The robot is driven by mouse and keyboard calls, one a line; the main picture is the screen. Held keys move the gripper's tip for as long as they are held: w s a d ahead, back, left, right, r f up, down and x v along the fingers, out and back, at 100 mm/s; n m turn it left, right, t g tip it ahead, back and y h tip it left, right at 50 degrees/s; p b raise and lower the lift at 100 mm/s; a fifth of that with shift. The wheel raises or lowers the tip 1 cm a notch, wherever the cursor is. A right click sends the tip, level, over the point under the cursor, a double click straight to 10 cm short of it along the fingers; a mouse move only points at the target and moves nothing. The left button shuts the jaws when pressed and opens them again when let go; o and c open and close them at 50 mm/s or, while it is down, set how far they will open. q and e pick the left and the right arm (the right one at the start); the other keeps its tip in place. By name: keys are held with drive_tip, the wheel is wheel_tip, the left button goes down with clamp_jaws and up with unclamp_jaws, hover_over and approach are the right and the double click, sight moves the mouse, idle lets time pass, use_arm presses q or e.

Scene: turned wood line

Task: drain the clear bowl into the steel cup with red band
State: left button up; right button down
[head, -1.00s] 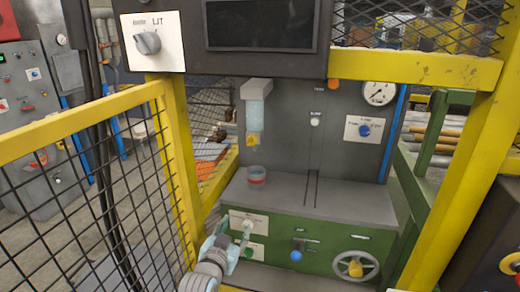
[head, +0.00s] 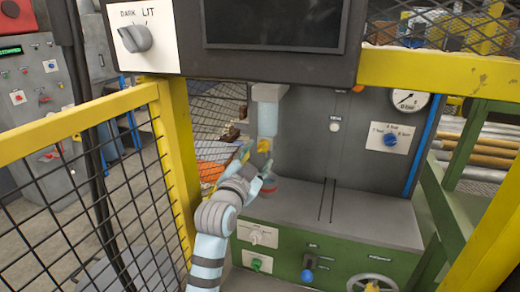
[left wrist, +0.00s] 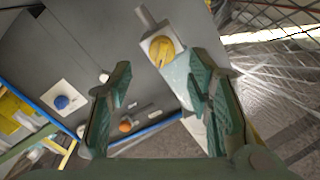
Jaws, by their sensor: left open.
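The clear bowl (head: 267,118) hangs under a grey body on the back panel. A yellow drain knob (head: 264,145) is at its lower end. The steel cup with red band (head: 268,187) stands on the grey ledge below it, partly hidden by my left gripper (head: 252,165). That gripper is open and empty, just below and left of the knob, and its fingers point up toward it. In the left wrist view, the yellow knob (left wrist: 162,51) and the clear bowl (left wrist: 180,82) show beyond and between the open fingers (left wrist: 161,66). My right gripper is not in view.
A yellow mesh guard (head: 90,180) stands at left, and a yellow beam (head: 425,72) crosses above right. The green cabinet front (head: 340,258) has a blue knob (head: 308,275) and a handwheel (head: 372,284). The ledge (head: 370,215) right of the cup is clear.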

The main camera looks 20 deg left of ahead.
sight(261, 149)
use_arm(q)
drive_tip(key=w, duration=0.4)
drive_tip(key=shift+w+f, duration=0.1)
drive_tip(key=shift+f, duration=0.05)
drive_tip(key=shift+w, duration=0.45)
drive_tip(key=shift+s, duration=0.1)
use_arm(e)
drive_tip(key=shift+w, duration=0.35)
use_arm(q)
drive_tip(key=shift+c, duration=0.6)
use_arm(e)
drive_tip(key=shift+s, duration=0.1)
use_arm(q)
clamp_jaws()
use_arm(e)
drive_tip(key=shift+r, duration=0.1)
